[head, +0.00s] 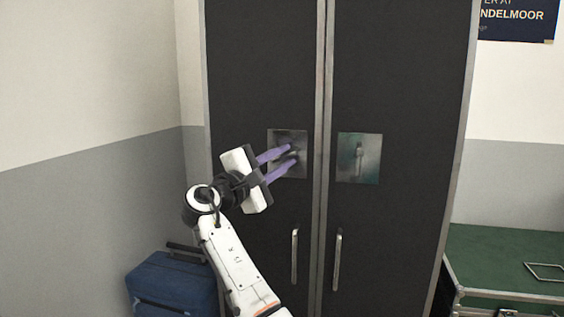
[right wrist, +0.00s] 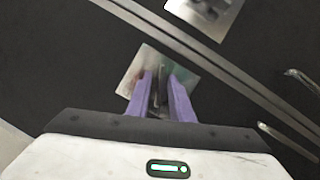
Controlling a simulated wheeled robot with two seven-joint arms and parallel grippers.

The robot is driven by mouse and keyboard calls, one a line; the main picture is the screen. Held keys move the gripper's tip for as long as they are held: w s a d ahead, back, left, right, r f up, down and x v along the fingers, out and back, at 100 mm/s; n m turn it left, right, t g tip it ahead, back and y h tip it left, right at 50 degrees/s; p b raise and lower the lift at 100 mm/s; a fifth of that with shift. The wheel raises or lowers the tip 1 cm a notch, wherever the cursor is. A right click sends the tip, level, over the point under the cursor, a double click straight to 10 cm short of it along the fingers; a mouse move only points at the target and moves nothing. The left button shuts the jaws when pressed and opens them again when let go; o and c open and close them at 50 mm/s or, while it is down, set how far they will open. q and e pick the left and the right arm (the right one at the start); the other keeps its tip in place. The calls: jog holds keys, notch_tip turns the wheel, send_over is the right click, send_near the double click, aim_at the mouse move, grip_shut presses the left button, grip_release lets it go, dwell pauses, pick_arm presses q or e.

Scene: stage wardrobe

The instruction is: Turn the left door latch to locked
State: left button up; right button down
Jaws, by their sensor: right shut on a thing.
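The left door latch sits on a square metal plate (head: 274,139) on the left door of a tall black wardrobe case. My right gripper (head: 292,154), with purple fingers, reaches this plate and is shut on the latch. In the right wrist view the latch handle (right wrist: 161,88) shows as a dark bar between the two fingers, over the plate (right wrist: 133,84). The fingers hide much of the latch, so I cannot tell its exact angle. My left gripper is not in view.
The right door carries a similar plate (head: 368,170) with an upright latch handle (head: 359,152). Two vertical pull handles, left (head: 294,256) and right (head: 337,262), are lower on the doors. A blue case (head: 172,288) stands at lower left. A green-topped case (head: 500,255) stands at right.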

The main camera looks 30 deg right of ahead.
jog(key=m+g, duration=0.1)
jog(key=m, duration=0.2)
jog(key=shift+y+p, duration=0.3)
jog(key=shift+y, duration=0.1)
jog(key=shift+m, duration=0.7)
jog(key=c, duration=1.8)
grip_release()
jog(key=shift+c, duration=0.2)
jog(key=shift+a, duration=0.1)
